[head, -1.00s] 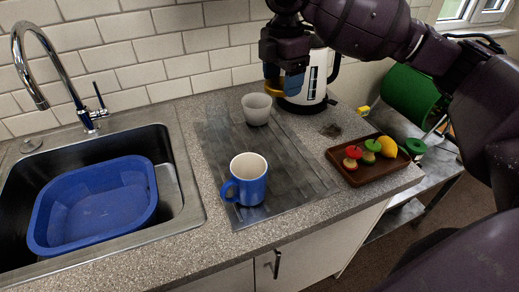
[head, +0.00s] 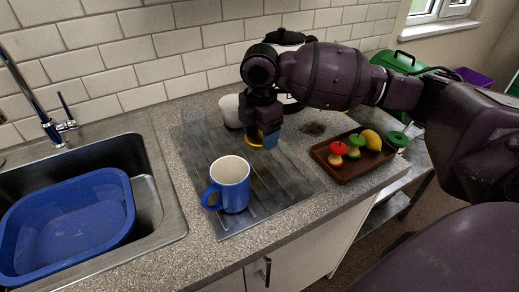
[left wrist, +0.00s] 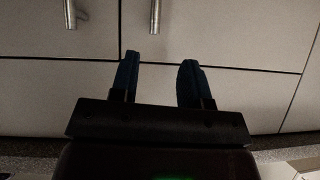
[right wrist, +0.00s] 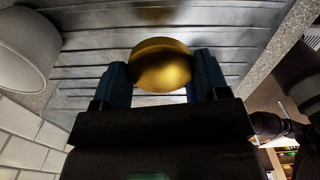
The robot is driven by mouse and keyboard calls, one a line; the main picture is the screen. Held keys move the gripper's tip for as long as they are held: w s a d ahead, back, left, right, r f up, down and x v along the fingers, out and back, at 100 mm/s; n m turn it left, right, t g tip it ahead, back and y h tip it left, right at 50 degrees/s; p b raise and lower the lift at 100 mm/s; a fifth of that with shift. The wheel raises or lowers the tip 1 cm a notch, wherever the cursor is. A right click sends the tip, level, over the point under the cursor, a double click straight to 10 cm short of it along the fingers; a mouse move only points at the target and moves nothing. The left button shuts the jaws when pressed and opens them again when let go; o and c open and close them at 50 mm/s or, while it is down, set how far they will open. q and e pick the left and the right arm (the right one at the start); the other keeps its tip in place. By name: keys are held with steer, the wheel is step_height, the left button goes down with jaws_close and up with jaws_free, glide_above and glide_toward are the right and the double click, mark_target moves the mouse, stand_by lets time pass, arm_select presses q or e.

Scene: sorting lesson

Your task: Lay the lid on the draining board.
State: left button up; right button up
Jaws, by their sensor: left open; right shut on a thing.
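The lid is a round gold disc (head: 254,146), mostly hidden by my gripper in the head view. It shows better in the right wrist view (right wrist: 160,66). My right gripper (head: 266,138) is shut on it, with one blue finger on each side. It holds the lid over the grey ridged draining board (head: 195,152); I cannot tell how large the gap is. The board also fills the right wrist view (right wrist: 95,65) behind the lid. My left gripper (left wrist: 158,70) is open and empty, in front of pale cupboard doors, and is not in the head view.
A blue mug (head: 234,190) stands on the board's front part. A pale cup (head: 230,109) stands at its back left. A brown tray (head: 345,171) with toy fruit lies to the right. A blue basin (head: 65,235) sits in the sink. A kettle (head: 284,38) is partly hidden behind my right arm.

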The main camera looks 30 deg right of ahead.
mark_target(260, 158)
step_height(260, 158, down, 5)
steer(key=shift+b, duration=0.5)
steer(key=shift+f, duration=0.3)
arm_select(q)
steer(key=shift+w+f, duration=0.15)
steer(key=shift+w, duration=0.25)
arm_select(e)
steer(key=shift+r, duration=0.1)
